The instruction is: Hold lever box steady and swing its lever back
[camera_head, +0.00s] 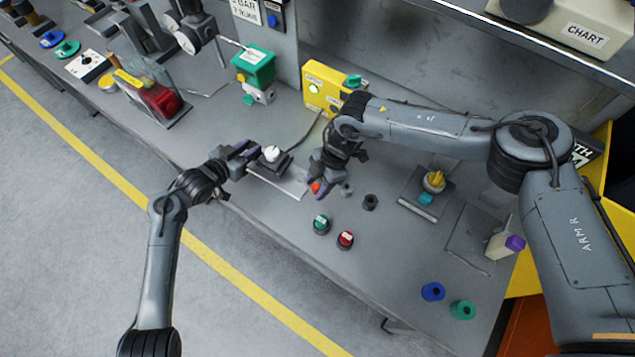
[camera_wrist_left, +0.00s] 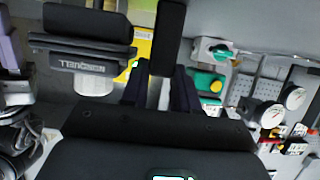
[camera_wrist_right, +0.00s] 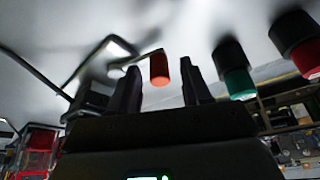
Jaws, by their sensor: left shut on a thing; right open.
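The lever box (camera_head: 273,163) is a small dark block with a white knob on top, at the bench's front edge in the head view. My left gripper (camera_head: 245,151) reaches it from the left and is shut on part of it. In the left wrist view a dark bar (camera_wrist_left: 170,35) stands at my left fingers (camera_wrist_left: 160,90). The lever's orange-red grip (camera_head: 315,188) sits at my right gripper (camera_head: 322,183). In the right wrist view the grip (camera_wrist_right: 159,68) hangs on a thin bent rod between my open right fingers (camera_wrist_right: 160,88), with gaps on both sides.
A green-capped button (camera_head: 321,224) and a red-capped one (camera_head: 345,240) stand close in front of my right gripper. A small black cylinder (camera_head: 370,202) is to its right. A yellow box (camera_head: 328,88) and a green box (camera_head: 254,67) stand behind. The bench front is mostly clear.

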